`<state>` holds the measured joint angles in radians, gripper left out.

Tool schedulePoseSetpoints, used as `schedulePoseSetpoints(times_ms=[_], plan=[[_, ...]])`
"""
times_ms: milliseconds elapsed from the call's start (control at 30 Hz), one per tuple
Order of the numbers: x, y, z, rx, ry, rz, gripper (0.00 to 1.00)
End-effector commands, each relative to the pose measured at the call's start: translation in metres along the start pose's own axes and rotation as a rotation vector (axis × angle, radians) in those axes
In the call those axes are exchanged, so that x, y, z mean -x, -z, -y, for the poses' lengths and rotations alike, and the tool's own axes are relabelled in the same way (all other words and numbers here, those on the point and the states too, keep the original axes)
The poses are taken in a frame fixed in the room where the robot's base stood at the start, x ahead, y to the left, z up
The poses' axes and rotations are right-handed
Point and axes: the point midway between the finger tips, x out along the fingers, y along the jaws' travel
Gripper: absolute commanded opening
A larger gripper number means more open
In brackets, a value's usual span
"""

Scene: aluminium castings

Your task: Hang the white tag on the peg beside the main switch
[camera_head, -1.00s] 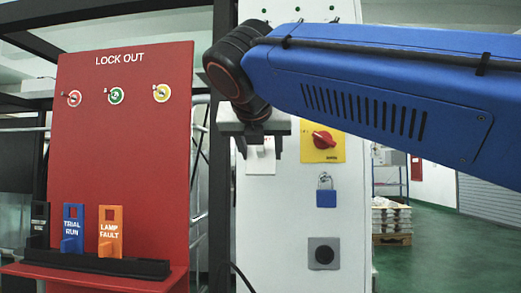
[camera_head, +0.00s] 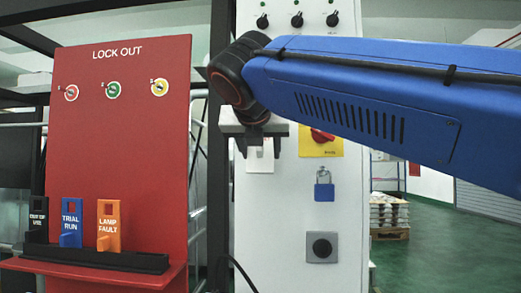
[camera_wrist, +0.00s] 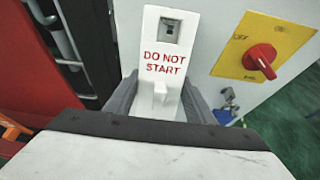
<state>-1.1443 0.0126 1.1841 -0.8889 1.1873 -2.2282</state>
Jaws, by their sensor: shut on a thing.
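My gripper (camera_head: 259,146) is shut on the white tag (camera_head: 260,160), in front of the white cabinet, left of the main switch. In the wrist view the tag (camera_wrist: 164,48) reads "DO NOT START" in red and stands upright between the fingers (camera_wrist: 160,105). A grey square thing shows in the tag's square hole; I cannot tell whether the peg is through it. The main switch, a red knob (camera_wrist: 261,61) on a yellow plate (camera_wrist: 240,42), is clear in the wrist view. In the head view my arm partly covers its plate (camera_head: 318,150).
A red lockout board (camera_head: 125,150) at left has a black rack (camera_head: 100,259) with black, blue (camera_head: 71,222) and orange (camera_head: 108,226) tags.

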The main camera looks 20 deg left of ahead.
Motion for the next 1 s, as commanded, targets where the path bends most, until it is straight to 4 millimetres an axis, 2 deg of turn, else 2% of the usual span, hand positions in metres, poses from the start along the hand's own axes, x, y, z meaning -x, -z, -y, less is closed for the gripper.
schedulePoseSetpoints(times_ms=[400, 433, 500, 533, 833, 1000], plan=[[0.000, 0.000, 0.000, 0.000, 0.000, 0.000, 0.27], [0.000, 0.000, 0.000, 0.000, 0.000, 0.000, 0.52], [0.000, 0.000, 0.000, 0.000, 0.000, 0.000, 0.68], [0.000, 0.000, 0.000, 0.000, 0.000, 0.000, 0.71], [0.001, 0.000, 0.000, 0.000, 0.000, 0.000, 0.71], [0.015, 0.000, 0.000, 0.000, -0.001, 0.000, 0.71]])
